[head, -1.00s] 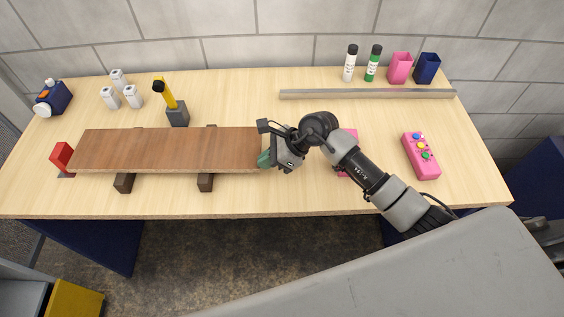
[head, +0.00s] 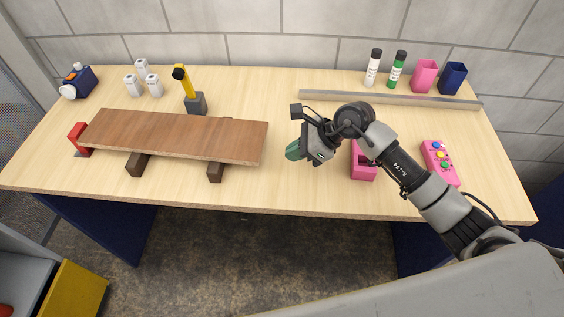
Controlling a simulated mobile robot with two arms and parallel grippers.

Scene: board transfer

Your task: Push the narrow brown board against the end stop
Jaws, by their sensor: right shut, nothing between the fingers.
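The narrow brown board (head: 180,137) lies flat across two dark brown supports, (head: 137,165) and (head: 215,172). Its left end is at the red end stop (head: 77,137), with no clear gap showing; I cannot tell for sure whether they touch. My right gripper (head: 292,151), with green fingertips, is shut and empty. It is to the right of the board's right end, with a visible gap between them. My left gripper is not in view.
A pink holder (head: 363,172) sits behind my right arm, and a pink button box (head: 439,162) is further right. A grey rail (head: 390,99) lies at the back. A yellow-handled tool (head: 181,80) stands in a grey block behind the board. White bottles stand back left.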

